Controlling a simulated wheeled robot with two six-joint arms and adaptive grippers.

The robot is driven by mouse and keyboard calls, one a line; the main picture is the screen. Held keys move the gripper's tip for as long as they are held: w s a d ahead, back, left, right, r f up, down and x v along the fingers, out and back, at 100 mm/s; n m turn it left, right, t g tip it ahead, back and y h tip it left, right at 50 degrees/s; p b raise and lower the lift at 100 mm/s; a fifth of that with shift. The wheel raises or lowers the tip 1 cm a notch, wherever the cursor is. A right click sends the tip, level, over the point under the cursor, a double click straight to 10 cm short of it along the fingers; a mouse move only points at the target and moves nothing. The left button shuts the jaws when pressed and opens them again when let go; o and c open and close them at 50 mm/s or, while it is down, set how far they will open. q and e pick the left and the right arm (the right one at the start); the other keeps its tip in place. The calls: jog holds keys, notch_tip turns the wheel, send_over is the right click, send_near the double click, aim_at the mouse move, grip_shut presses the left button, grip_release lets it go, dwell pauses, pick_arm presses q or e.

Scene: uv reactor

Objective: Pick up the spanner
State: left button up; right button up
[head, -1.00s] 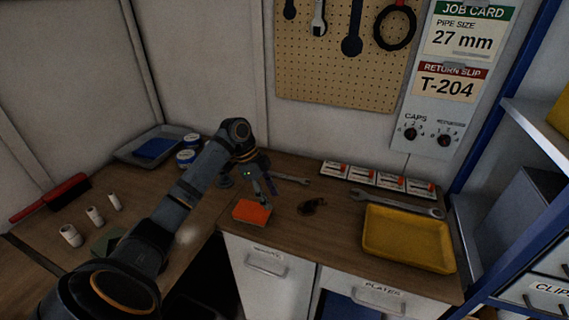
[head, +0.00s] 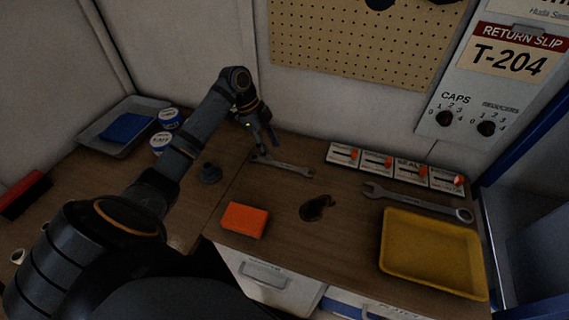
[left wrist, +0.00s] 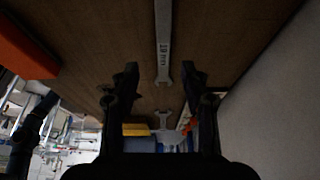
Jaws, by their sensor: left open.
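A grey spanner (head: 290,168) lies on the wooden bench towards the back, left of the label cards. In the left wrist view this spanner (left wrist: 163,45) shows its "19 mm" marking, its open jaw pointing down the picture. My left gripper (head: 265,146) is over the spanner's left end; in the left wrist view its two fingers (left wrist: 160,80) are apart, either side of the spanner's line. Whether they touch it I cannot tell. A second, larger spanner (head: 420,202) lies behind the yellow tray. My right gripper is not in view.
An orange block (head: 244,220) and a dark small item (head: 317,207) lie on the bench. A yellow tray (head: 433,254) is at the right and several label cards (head: 377,163) stand along the back. Tins (head: 160,142) and a grey tray (head: 92,137) are at the left.

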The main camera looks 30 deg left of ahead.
aim_at(281, 164)
pick_arm(q)
jog(key=shift+w+d+f, duration=0.2)
jog(key=shift+d+f, duration=0.05)
jog(key=shift+f, duration=0.4)
jog(key=p+x, duration=0.1)
jog(key=x, duration=0.3)
jog(key=shift+w+p, duration=0.1)
jog(key=shift+p, duration=0.2)
jog(key=shift+w+f, duration=0.1)
jog(key=shift+f, duration=0.15)
grip_shut()
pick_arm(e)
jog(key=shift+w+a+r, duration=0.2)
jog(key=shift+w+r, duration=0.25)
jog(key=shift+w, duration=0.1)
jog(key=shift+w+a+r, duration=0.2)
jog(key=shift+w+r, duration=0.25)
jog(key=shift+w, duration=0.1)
